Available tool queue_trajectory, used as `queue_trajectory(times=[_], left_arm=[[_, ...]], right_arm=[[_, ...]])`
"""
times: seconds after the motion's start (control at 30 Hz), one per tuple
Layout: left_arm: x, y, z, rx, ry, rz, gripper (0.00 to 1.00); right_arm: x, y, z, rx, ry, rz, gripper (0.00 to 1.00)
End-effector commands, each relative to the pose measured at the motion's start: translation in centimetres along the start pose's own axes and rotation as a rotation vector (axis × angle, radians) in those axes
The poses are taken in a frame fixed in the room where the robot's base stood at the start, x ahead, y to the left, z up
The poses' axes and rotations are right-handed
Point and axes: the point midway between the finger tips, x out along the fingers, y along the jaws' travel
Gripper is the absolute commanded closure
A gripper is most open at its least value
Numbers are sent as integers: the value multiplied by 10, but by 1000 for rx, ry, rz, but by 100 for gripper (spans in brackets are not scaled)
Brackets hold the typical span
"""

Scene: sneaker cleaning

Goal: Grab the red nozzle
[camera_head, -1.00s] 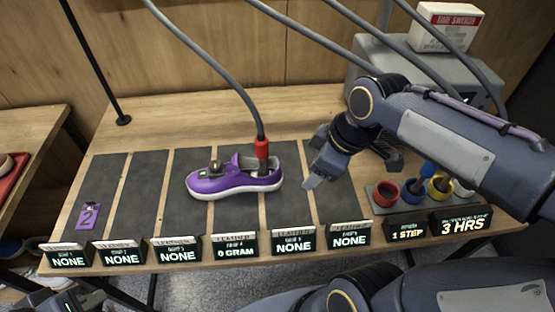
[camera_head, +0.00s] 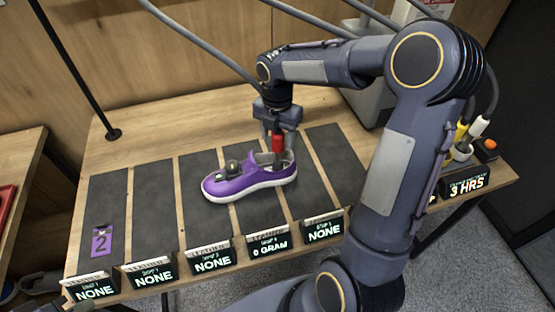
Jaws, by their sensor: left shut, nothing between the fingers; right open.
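The red nozzle (camera_head: 278,143) stands upright in the opening of the purple sneaker (camera_head: 245,182), at its heel end. My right gripper (camera_head: 279,128) is over the nozzle, pointing down. It is open, with its fingers beside the nozzle's red upper part; I cannot tell whether they touch it. The gripper hides the nozzle's top and the end of its hose. A small part of my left gripper (camera_head: 76,289) shows at the bottom left edge, shut and empty, far from the nozzle.
The sneaker lies on dark mats (camera_head: 205,222) on the wooden table. Small display signs (camera_head: 212,260) line the front edge. A purple tag marked 2 (camera_head: 102,241) lies at the left. My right arm covers much of the table's right side. The left mats are mostly clear.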

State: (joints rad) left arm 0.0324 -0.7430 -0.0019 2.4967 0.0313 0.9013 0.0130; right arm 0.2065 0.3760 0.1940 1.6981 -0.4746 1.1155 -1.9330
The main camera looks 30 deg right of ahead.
Motion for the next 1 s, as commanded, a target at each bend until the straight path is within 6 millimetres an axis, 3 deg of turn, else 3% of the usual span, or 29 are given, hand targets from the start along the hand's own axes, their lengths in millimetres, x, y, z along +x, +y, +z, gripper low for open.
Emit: queue_trajectory(times=[0.17, 0.4, 0.83, 1.0], left_arm=[[-2, 1, -1, 0, 0, 0, 100], [-2, 1, -1, 0, 0, 0, 100], [-2, 1, -1, 0, 0, 0, 100], [-2, 1, -1, 0, 0, 0, 100]], right_arm=[[18, 0, 0, 1, 1, 0, 42], [20, 0, 0, 2, 0, 1, 42], [20, 0, 0, 2, 0, 1, 97], [19, 0, 0, 2, 0, 2, 100]])
